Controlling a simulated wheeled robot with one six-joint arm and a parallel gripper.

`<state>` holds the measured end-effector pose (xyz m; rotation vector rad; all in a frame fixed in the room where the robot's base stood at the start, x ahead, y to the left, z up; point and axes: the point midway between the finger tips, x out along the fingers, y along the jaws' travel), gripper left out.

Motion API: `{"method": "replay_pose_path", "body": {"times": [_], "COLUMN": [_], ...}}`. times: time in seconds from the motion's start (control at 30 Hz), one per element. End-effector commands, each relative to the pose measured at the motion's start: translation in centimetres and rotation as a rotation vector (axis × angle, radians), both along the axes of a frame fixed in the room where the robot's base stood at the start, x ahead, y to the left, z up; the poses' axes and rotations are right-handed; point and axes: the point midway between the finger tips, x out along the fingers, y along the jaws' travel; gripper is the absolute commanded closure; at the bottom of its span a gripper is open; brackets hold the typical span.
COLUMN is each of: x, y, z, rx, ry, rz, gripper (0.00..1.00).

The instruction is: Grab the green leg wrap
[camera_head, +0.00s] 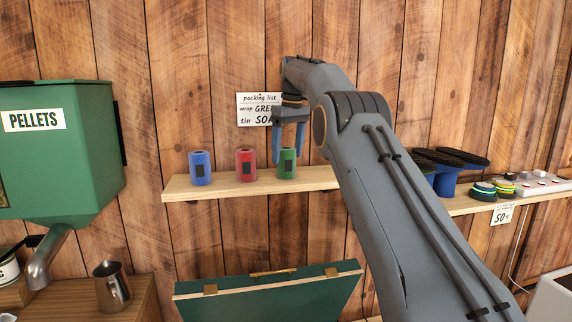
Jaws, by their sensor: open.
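The green leg wrap (288,164) stands upright on the wooden wall shelf (225,188), the rightmost of three rolls. A red wrap (246,165) and a blue wrap (200,168) stand to its left, apart from it. My gripper (298,161) points down at the green wrap, its two fingers apart. The right finger hangs to the right of the wrap. I cannot tell from this view whether the fingers are around the wrap or at a different depth. Nothing is held.
A packing list (258,109) on the wall is partly hidden by my gripper. A green box with an open lid (270,291) stands below the shelf. A green pellet hopper (70,150) and metal jug (112,287) are left. My arm hides part of the shelf's right side.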

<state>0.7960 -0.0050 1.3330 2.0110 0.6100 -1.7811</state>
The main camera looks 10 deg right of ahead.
Motion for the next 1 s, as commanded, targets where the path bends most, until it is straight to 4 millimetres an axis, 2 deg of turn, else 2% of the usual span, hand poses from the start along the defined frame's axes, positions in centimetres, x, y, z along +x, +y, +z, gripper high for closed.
{"method": "replay_pose_path", "body": {"times": [0.3, 0.6, 0.67, 0.9, 1.0], "x": [0.5, 0.7, 0.7, 0.7, 0.7], "y": [0.6, 0.6, 0.6, 0.6, 0.6], "z": [-3.6, -4.4, -4.4, -4.4, -4.3], "rx": [0.000, -0.001, 0.000, 0.000, -0.001], "ry": [0.002, -0.001, 0.000, 0.000, -0.001], "rz": [0.000, 0.000, 0.000, 0.000, 0.000], "gripper": [0.27, 0.27, 0.34, 0.73, 0.74]}}
